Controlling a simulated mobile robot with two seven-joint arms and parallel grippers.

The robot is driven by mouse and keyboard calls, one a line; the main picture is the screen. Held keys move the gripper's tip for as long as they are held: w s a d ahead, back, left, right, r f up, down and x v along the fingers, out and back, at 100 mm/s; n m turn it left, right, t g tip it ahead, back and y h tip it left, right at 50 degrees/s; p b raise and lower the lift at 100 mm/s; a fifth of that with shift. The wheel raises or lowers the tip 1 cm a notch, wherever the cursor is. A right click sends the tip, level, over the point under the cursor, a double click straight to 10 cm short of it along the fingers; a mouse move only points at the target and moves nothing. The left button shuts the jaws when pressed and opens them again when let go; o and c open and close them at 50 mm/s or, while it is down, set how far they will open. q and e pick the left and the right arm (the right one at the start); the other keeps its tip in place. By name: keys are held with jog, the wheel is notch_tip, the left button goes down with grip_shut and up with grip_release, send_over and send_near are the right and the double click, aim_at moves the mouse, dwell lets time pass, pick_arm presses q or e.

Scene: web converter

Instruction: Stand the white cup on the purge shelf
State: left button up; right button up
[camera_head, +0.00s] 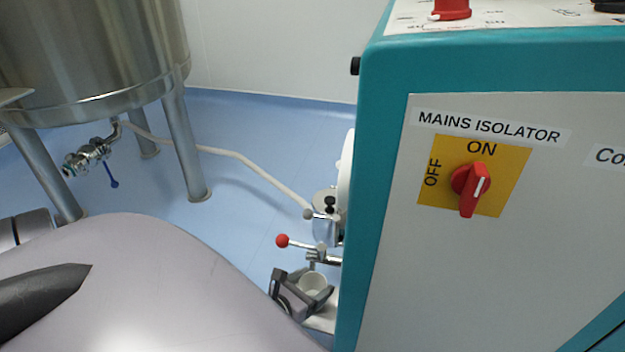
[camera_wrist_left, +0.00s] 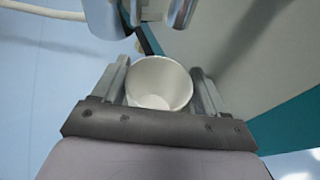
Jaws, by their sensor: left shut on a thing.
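The white cup (camera_head: 313,283) is between the fingers of my left gripper (camera_head: 301,288), low beside the teal and grey machine in the head view. In the left wrist view the cup (camera_wrist_left: 159,83) shows its open mouth, and the fingers of my left gripper (camera_wrist_left: 160,92) are shut on its two sides. The cup looks roughly upright. A pale flat surface (camera_head: 322,320), possibly the purge shelf, shows in part below the cup at the machine's side. I cannot tell whether the cup touches it. My right gripper is not in view.
The machine cabinet (camera_head: 390,270) with a red mains isolator switch (camera_head: 470,186) stands close right of my left gripper. A red-knobbed valve lever (camera_head: 283,241) and metal fittings are just above the cup. A hose (camera_head: 240,157) runs to a steel tank (camera_head: 90,55). Blue floor lies between.

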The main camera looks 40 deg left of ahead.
pick_arm(q)
jog(key=shift+f, duration=0.45)
jog(key=o, duration=1.1)
jog(key=shift+s, duration=0.1)
jog(key=shift+s+r, duration=0.15)
jog(key=shift+s, duration=0.2)
jog(key=p+v, duration=0.2)
jog(key=v, duration=0.3)
jog(key=shift+s+r, duration=0.2)
jog(key=shift+s, duration=0.35)
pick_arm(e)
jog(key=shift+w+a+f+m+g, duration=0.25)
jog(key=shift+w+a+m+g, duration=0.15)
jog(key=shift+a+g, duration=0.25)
